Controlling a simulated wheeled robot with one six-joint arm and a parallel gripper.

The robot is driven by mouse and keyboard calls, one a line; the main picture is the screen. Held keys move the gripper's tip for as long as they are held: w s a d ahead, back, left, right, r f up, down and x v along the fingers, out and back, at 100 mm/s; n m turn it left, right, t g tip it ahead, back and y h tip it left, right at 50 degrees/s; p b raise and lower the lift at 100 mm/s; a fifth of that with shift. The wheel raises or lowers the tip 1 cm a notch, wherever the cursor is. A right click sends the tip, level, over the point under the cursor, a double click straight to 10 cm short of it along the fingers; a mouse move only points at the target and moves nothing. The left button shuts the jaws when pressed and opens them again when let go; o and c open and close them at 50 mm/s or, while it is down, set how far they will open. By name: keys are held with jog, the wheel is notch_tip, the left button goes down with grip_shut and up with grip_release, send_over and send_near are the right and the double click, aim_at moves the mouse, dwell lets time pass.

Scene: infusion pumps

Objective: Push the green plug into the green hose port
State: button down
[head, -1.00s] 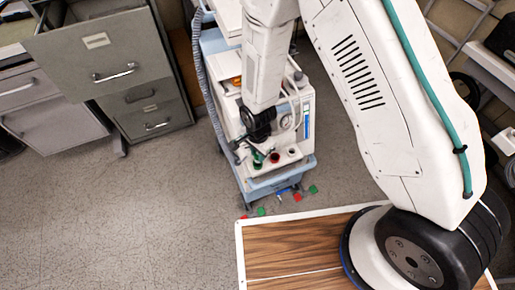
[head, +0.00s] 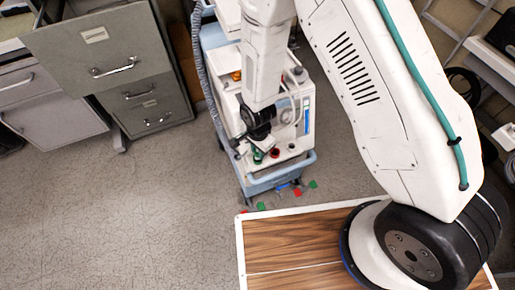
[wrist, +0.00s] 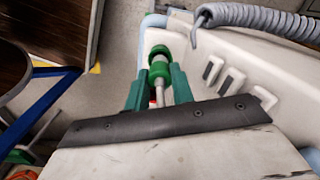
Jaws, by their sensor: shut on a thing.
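The pump machine (head: 303,92) is a white and pale blue unit on a wheeled stand. Its front ledge carries a green port (head: 258,156), a red port (head: 275,153) and a dark port (head: 292,147). My gripper (head: 257,142) is over the green port and partly hides it. In the wrist view my gripper (wrist: 158,88) has its two teal fingers closed around the grey stem of the green plug (wrist: 160,73). A second green ring (wrist: 158,50) lies just beyond, in line with the plug. I cannot tell how deep the plug sits in the port.
A grey corrugated hose (wrist: 262,18) runs along the machine's side. Red, green and blue pieces (head: 297,191) lie on the floor in front. A grey filing cabinet (head: 105,60) stands at the left, and a wood-topped surface (head: 290,240) is near me.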

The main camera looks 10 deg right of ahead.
jog(key=shift+f, duration=1.05)
jog(key=c, duration=1.1)
grip_release()
jog(key=shift+r, duration=0.1)
notch_tip(320, 180, up, 8)
jog(key=shift+f, duration=0.2)
